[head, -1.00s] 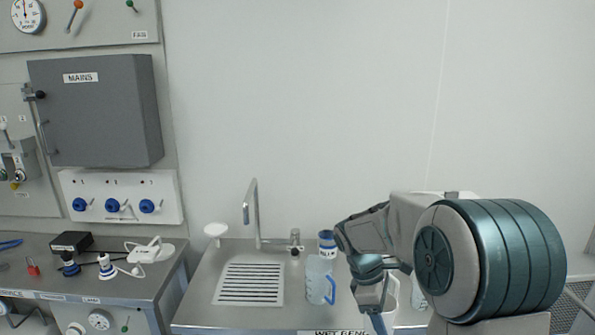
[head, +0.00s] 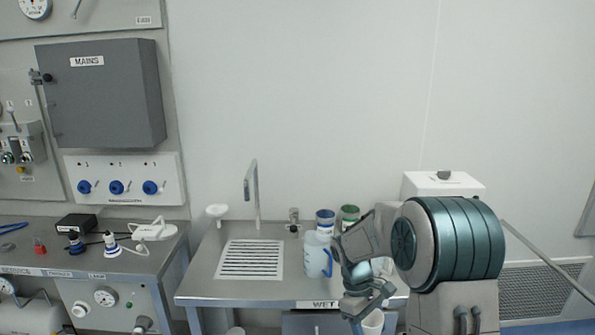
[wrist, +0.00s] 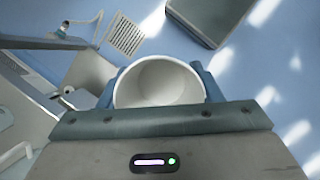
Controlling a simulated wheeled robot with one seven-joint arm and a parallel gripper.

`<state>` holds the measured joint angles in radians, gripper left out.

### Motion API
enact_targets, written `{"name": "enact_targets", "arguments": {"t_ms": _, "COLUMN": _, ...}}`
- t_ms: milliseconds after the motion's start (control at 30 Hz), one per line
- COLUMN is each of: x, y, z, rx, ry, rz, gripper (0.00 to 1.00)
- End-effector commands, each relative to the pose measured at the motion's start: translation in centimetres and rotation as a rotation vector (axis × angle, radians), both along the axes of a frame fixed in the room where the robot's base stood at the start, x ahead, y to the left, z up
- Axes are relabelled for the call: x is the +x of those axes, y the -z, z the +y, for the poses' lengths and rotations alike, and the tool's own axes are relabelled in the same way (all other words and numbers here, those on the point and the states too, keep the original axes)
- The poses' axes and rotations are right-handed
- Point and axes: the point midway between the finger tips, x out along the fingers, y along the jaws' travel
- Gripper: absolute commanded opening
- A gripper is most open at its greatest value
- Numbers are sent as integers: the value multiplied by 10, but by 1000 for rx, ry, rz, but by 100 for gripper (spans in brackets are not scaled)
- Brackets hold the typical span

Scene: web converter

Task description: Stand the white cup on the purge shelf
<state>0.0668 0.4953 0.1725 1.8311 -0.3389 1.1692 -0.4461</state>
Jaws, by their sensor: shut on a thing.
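The white cup (wrist: 160,84) is upright between the two blue fingers of my gripper (wrist: 160,92) in the wrist view. I look down into its empty inside, and the fingers press on its left and right sides. In the head view my gripper (head: 371,308) hangs low at the front right of the wet bench. Part of the white cup (head: 373,323) shows below it, the rest covered by the fingers. I cannot make out a thing marked as the purge shelf in either view.
The wet bench (head: 205,283) carries a drain grate (head: 250,259), a tap (head: 255,192), a jug with a blue handle (head: 316,254), a blue-lidded jar (head: 325,219) and a green-lidded jar (head: 349,214). A grey bench (head: 135,265) with small gear stands left. Blue floor shows in the wrist view (wrist: 245,85).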

Motion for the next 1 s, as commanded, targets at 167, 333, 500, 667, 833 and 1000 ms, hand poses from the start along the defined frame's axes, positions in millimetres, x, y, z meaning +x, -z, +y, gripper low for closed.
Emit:
{"name": "enact_targets", "arguments": {"t_ms": 167, "x": 1, "y": 88, "z": 7, "rx": 1, "ry": 312, "rz": 8, "gripper": 33}}
{"name": "enact_targets", "arguments": {"t_ms": 333, "x": 1, "y": 144, "z": 14, "rx": 1, "ry": 575, "rz": 4, "gripper": 33}}
{"name": "enact_targets", "arguments": {"t_ms": 500, "x": -1, "y": 170, "z": 17, "rx": 1, "ry": 711, "rz": 2, "gripper": 33}}
{"name": "enact_targets", "arguments": {"t_ms": 667, "x": -1, "y": 173, "z": 18, "rx": 3, "ry": 737, "rz": -1, "gripper": 33}}
{"name": "enact_targets", "arguments": {"t_ms": 833, "x": -1, "y": 172, "z": 18, "rx": 1, "ry": 736, "rz": -1, "gripper": 33}}
{"name": "enact_targets", "arguments": {"t_ms": 1000, "x": -1, "y": 172, "z": 18, "rx": 1, "ry": 734, "rz": -1, "gripper": 33}}
